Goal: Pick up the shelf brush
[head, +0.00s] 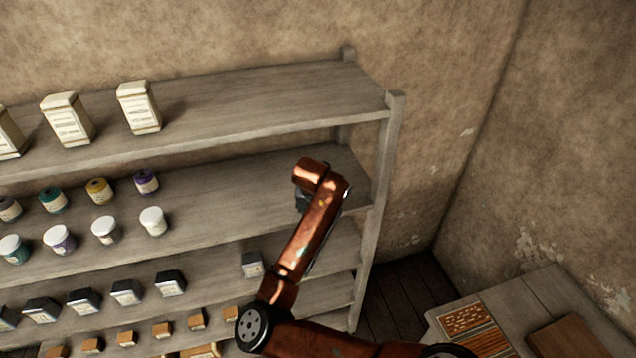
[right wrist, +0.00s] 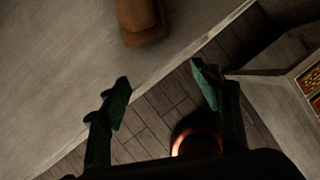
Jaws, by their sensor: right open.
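A brown, rounded wooden piece (right wrist: 140,18) lies on a grey shelf board at the top of the right wrist view. It looks like the shelf brush, but it is cut off by the picture edge and I see no bristles. In the head view I cannot make out the brush; my right arm covers part of the shelf. My right gripper (right wrist: 162,88) is open and empty, its two dark green fingers apart near the board's edge. The brown piece is beyond the fingertips, not between them. My left gripper is not in view.
The grey shelf unit (head: 395,125) holds white boxes (head: 139,107), jars (head: 153,221), dark ink-like bottles (head: 170,283) and small brown blocks on its left. The right end of the jar shelf is mostly clear. A table (head: 520,300) with trays stands at lower right.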

